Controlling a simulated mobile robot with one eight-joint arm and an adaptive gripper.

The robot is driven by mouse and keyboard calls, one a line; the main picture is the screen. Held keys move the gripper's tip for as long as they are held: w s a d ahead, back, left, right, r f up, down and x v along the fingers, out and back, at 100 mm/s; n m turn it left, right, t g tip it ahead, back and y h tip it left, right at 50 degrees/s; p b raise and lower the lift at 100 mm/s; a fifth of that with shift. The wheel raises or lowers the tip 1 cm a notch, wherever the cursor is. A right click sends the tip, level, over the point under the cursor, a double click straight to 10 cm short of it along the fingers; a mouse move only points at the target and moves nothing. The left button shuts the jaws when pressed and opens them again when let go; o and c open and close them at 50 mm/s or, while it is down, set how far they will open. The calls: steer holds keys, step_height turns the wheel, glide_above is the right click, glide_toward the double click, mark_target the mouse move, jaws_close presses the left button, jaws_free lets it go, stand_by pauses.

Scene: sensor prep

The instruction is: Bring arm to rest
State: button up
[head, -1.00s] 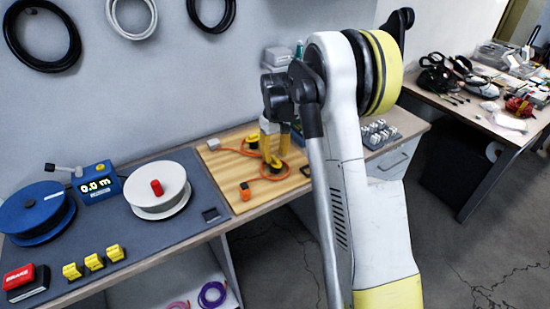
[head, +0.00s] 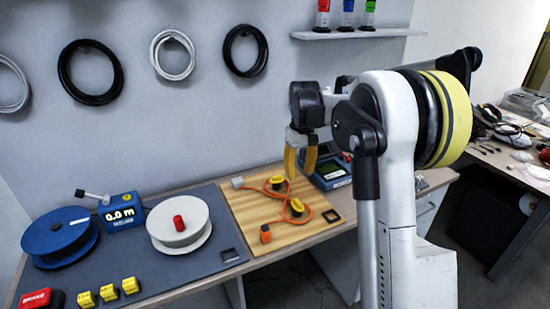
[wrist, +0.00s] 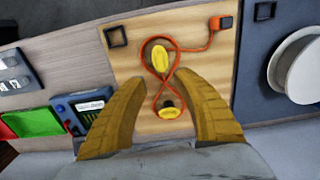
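My gripper (head: 300,163) has yellow fingers and hangs above the far part of the wooden board (head: 240,210). In the wrist view its fingers (wrist: 160,90) stand wide apart with nothing between them at the tips. My white arm with its yellow-banded joint fills the right of the head view. Below the gripper an orange cable (wrist: 176,68) lies in a figure-eight around two yellow posts (wrist: 157,53) on the board. One end of the cable reaches an orange block (wrist: 222,22).
A grey mat (head: 190,268) holds a blue reel (head: 60,240), a white reel (head: 180,240), a blue 0.0 m counter (head: 122,213) and several yellow blocks (head: 108,291). A shelf (head: 355,34) and cable coils hang on the wall.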

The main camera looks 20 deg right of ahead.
steer(key=s+a+r+t, duration=0.3)
steer(key=s+a+r, duration=0.5)
steer(key=s+a, duration=0.35)
steer(key=s+a+f+t, duration=0.2)
steer(key=s+a, duration=0.1)
steer(key=s, duration=0.5)
steer(key=s+a+f+t, duration=0.2)
steer(key=s+a, duration=0.1)
steer(key=s, duration=0.4)
steer(key=shift+s+a+m, duration=0.3)
steer(key=shift+s, duration=0.1)
